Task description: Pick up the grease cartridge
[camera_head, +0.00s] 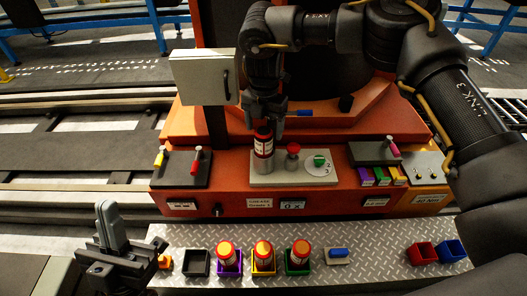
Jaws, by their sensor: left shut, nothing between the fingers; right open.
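A red grease cartridge (263,145) with a white label stands upright on the grey panel (318,172) of the orange machine. My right gripper (266,121) points down at its top and is open; the fingers hide the upper end, and I cannot tell whether they touch it. Similar red-and-white cartridges with orange tops stand in the purple tray (229,271), the yellow tray (264,271) and the green tray (298,270) on the metal plate. My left gripper (108,212) is shut and empty at the lower left, pointing up, away from the cartridges.
The panel also has a red button (293,150) and a green knob (319,161). An empty black tray (196,263), a blue piece (338,253), a red bin (421,254) and a blue bin (451,250) are on the metal plate (380,240). A grey box (198,77) stands left of my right gripper.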

